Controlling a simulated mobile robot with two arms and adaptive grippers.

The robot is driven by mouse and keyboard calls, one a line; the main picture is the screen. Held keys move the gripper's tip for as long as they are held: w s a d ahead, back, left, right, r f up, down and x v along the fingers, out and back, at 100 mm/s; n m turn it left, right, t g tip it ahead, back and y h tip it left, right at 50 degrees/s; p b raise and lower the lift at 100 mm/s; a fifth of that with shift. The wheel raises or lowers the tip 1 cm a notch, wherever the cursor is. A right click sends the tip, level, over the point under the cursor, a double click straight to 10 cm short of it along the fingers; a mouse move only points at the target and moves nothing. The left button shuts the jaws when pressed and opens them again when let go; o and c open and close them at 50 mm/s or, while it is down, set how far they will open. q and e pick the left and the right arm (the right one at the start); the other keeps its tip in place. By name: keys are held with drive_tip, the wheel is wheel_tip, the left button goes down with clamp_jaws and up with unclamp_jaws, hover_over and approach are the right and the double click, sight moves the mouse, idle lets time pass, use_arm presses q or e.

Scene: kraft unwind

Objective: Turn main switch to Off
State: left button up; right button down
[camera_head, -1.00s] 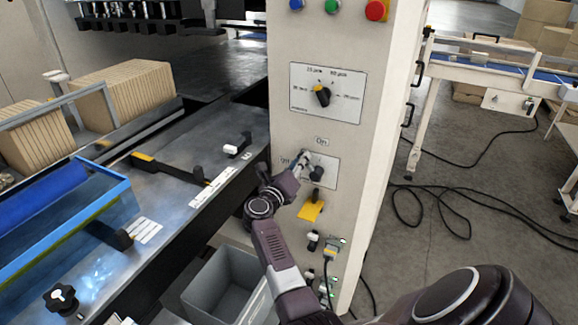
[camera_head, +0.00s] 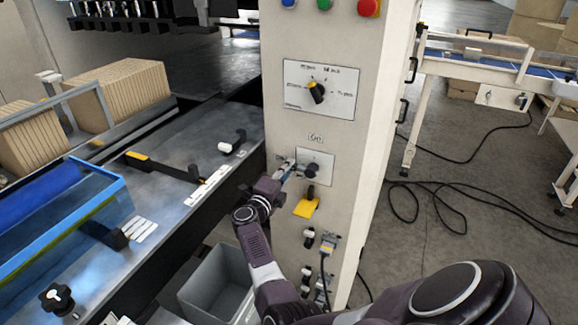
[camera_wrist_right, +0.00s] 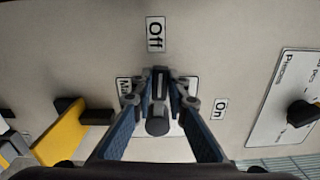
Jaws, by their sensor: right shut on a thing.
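The main switch is a dark knob (camera_head: 312,170) on a pale plate (camera_head: 325,160) on the front of the cream cabinet, below the "On" label (camera_head: 315,138). In the right wrist view the knob (camera_wrist_right: 157,126) sits between the fingers, in front of its plate, with the "Off" label (camera_wrist_right: 155,34) above and the "On" label (camera_wrist_right: 221,108) to the right. My right gripper (camera_head: 292,168) reaches it from the left. Its fingers (camera_wrist_right: 161,82) are closed in on the switch, partly hiding the knob and plate. My left gripper is not in view.
A selector dial (camera_head: 317,92) is above the switch, and a yellow-based handle (camera_head: 307,207) is just below it. Cables plug in lower on the cabinet. A grey bin (camera_head: 218,285) stands below left, beside the metal bench (camera_head: 180,215).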

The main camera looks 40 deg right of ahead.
drive_tip(key=shift+a+f+n, duration=0.1)
drive_tip(key=shift+f+n, duration=0.3)
drive_tip(key=c, duration=1.9)
unclamp_jaws()
wheel_tip(320, 180, up, 10)
drive_tip(key=shift+r, duration=0.1)
